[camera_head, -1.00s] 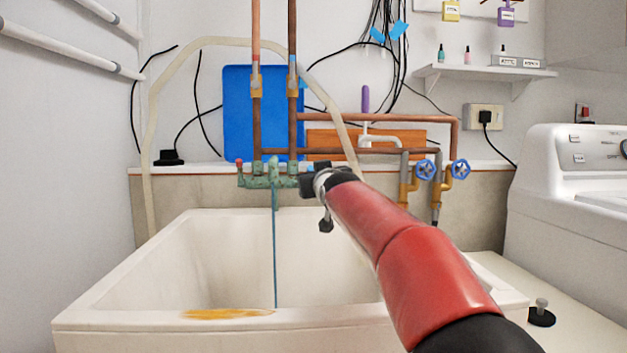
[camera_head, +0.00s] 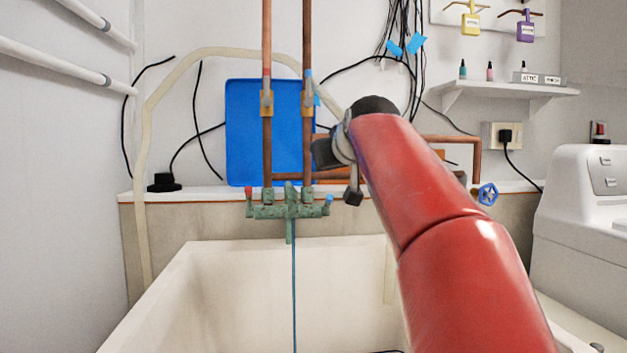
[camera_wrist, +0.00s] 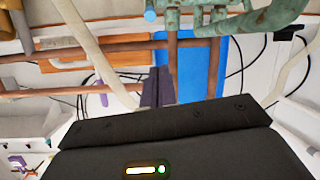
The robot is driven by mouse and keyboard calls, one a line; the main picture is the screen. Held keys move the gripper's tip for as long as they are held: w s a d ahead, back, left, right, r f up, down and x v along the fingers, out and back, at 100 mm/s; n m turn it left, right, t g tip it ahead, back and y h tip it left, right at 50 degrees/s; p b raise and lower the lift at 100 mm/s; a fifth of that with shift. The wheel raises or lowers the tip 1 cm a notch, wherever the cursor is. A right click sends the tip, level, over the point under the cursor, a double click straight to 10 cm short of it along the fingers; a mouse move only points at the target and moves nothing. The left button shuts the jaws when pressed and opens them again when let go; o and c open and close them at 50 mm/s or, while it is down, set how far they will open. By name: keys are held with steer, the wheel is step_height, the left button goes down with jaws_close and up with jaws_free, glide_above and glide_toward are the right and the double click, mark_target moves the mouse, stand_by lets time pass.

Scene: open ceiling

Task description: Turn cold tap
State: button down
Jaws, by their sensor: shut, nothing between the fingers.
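The green, corroded tap fitting (camera_head: 290,211) is on the wall above the sink. Its cold tap has a blue end (camera_head: 330,199) on the right, and a red end (camera_head: 248,190) is on the left. In the wrist view, which looks upside down, the blue end (camera_wrist: 150,15) shows at the top edge, beside the green fitting (camera_wrist: 215,20). My gripper (camera_head: 322,153) is above the blue end in the head view, apart from it. Its dark fingers (camera_wrist: 158,75) are shut and empty, below the blue end in the wrist picture.
Copper pipes (camera_head: 308,110) rise behind the fitting, close to my gripper, before a blue board (camera_head: 243,130). A pale hose (camera_head: 147,150) arches over. A blue valve wheel (camera_head: 488,194) is right. A thin blue line (camera_head: 294,290) hangs into the white sink (camera_head: 225,275).

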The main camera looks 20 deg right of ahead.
steer(key=p, duration=0.2)
glide_above(327, 205)
steer(key=f, duration=0.3)
steer(key=shift+w+a, duration=0.25)
steer(key=shift+a, duration=0.1)
steer(key=s+f+b, duration=0.1)
steer(key=s+f, duration=0.1)
steer(key=shift+d+f+b, duration=0.15)
steer(key=shift+f+b, duration=0.2)
steer(key=shift+b, duration=0.05)
steer(key=shift+s+f, duration=0.25)
steer(key=shift+f, duration=0.05)
steer(key=shift+f+b, duration=0.1)
steer(key=shift+b, duration=0.25)
